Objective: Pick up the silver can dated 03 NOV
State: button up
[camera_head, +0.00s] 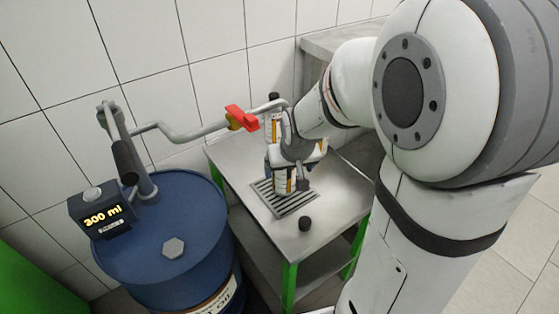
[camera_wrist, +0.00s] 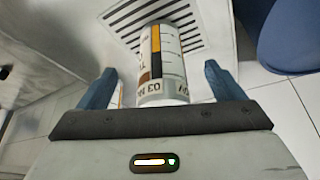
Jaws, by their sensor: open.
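A can (camera_wrist: 160,62) with a white, orange and black label and a greyish rim shows in the wrist view. Its upside-down print reads "03" and part of "NOV". It stands at the edge of the drain grille, between the two blue fingers of my gripper (camera_wrist: 159,70). My gripper is open, with a gap visible on each side of the can. In the head view my gripper (camera_head: 293,160) is over the table, and a labelled can (camera_head: 282,182) shows just below it on the grille. The gripper hides part of that can.
A small black cap (camera_head: 305,223) lies on the metal table (camera_head: 243,160). A pipe with a red valve handle (camera_head: 242,119) reaches over the table from the blue drum (camera_head: 195,225). The drum's display (camera_head: 102,217) reads 300 ml.

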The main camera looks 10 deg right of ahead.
jog(key=w, duration=0.2)
jog(key=w+f+b, duration=0.1)
jog(key=w, duration=0.2)
jog(key=shift+w, duration=0.25)
